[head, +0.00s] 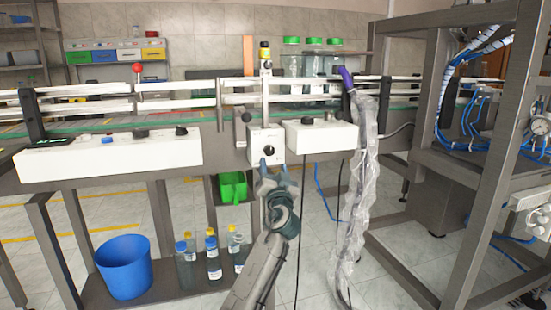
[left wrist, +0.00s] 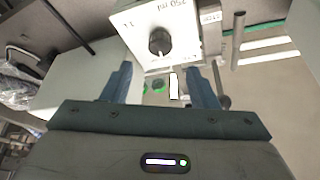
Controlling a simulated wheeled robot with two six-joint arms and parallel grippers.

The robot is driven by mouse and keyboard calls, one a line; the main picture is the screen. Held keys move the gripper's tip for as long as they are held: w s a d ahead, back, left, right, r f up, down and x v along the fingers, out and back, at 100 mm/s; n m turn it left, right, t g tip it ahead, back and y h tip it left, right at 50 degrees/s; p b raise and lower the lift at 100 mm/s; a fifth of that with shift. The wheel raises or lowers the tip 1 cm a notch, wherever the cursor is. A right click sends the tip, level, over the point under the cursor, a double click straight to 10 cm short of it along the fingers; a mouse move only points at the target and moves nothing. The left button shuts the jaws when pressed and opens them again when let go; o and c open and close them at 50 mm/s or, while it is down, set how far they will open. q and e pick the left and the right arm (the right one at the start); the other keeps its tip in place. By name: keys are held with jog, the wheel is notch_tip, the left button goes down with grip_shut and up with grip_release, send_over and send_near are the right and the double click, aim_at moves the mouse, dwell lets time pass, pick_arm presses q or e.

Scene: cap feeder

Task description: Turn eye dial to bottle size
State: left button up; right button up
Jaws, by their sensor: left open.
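The eye dial is a round black knob (head: 268,149) on the front of a white box (head: 255,137) at the middle of the conveyor. In the left wrist view the knob (left wrist: 160,41) shows close up on its white plate (left wrist: 186,47), with a "1 L" mark and a "250 ml" mark beside it. A light mark shows at the knob's lower edge there. My left gripper (head: 274,169) is open, just below and in front of the knob. Its two fingers (left wrist: 160,84) stand apart with nothing between them, short of the knob. My right gripper is out of view.
White control boxes (head: 115,155) and (head: 325,136) flank the dial box. A plastic-wrapped hose (head: 357,190) hangs to the right. A blue bucket (head: 125,266) and several bottles (head: 213,262) stand on the lower shelf. A green bin (head: 232,187) hangs below the conveyor.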

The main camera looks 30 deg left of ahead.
aim_at(271, 151)
pick_arm(q)
jog(key=x, duration=0.6)
jog(key=shift+w+a, duration=0.15)
jog(key=shift+a, duration=0.05)
jog(key=shift+c, duration=0.2)
jog(key=c, duration=0.9)
